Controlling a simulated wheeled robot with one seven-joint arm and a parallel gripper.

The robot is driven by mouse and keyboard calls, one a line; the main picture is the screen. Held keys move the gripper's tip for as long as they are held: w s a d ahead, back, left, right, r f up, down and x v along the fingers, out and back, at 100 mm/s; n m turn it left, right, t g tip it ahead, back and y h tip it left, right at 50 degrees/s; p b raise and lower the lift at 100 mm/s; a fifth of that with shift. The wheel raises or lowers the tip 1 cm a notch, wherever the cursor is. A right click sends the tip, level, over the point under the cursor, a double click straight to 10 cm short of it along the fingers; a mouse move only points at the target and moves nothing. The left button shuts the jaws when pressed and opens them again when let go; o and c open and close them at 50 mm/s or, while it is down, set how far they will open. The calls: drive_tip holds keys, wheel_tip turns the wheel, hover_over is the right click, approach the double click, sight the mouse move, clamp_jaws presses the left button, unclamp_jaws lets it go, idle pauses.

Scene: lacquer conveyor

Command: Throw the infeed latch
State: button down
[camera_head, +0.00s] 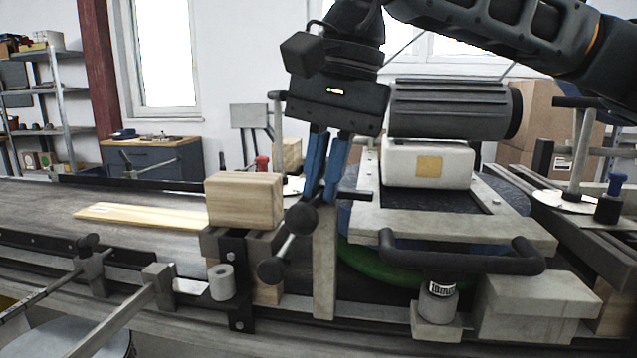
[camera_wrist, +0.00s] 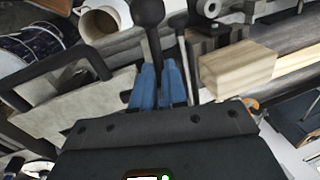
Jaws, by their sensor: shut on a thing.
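The infeed latch appears to be a lever with a thin metal rod and dark ball knobs (camera_head: 301,218), at the front rail of the conveyor. In the head view it slants down and left to a second ball. My gripper (camera_head: 318,202) points down, its blue fingers shut on the lever near the upper knob. In the wrist view the dark knob (camera_wrist: 147,12) and its stem stand between and just beyond the blue fingertips (camera_wrist: 158,66). The exact contact is partly hidden by the fingers.
A wooden block (camera_head: 244,198) sits on a bracket just left of my gripper, close to it. A pale board (camera_head: 145,216) lies on the conveyor (camera_head: 40,215). Right are a framed plate with a black handle (camera_head: 460,262) and a white box (camera_head: 428,163) below a grey motor (camera_head: 450,108).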

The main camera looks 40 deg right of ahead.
drive_tip(key=shift+d+n, duration=0.1)
drive_tip(key=shift+n, duration=0.5)
drive_tip(key=c, duration=1.2)
unclamp_jaws()
drive_tip(key=shift+s, duration=0.1)
drive_tip(key=shift+o, duration=0.2)
drive_tip(key=shift+r, duration=0.1)
wheel_tip(320, 180, up, 8)
drive_tip(key=s+d, duration=0.1)
drive_tip(key=shift+f, duration=0.25)
